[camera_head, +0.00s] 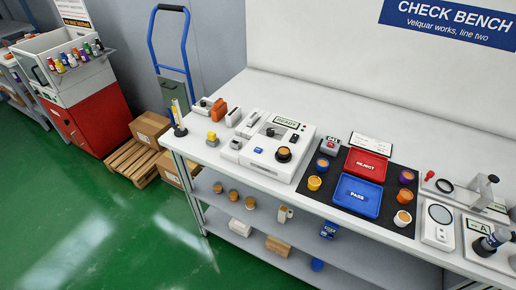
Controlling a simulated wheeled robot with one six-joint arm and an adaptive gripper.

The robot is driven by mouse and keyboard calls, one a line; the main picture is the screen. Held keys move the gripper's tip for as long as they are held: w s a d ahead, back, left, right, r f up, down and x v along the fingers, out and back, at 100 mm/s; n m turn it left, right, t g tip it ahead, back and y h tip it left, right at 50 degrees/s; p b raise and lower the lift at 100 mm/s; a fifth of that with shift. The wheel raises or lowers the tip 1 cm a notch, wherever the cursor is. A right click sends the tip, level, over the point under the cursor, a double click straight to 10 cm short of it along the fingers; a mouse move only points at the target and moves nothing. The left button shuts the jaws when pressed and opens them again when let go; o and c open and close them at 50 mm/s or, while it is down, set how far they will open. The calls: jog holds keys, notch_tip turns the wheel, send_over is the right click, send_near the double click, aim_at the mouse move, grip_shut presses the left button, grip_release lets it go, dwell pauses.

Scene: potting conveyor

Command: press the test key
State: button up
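A white tester (305,147) with a display reading "READY" (286,122) sits on the bench left of the black mat. Its front face carries a small blue key (258,150) at the left. A round dark piece with an orange-brown top (284,154) sits right of the blue key. A small dark mark shows near the display. No lettering is readable on the blue key, so I cannot confirm that it is the test key. My gripper is not in view.
The black mat (397,222) holds a red REJECT tray (366,152), a blue PASS tray (344,203) and several coloured round pieces. Small devices stand left of the tester. A magnifier (439,214) and fixtures stand right. Green floor is clear in front, left of the bench.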

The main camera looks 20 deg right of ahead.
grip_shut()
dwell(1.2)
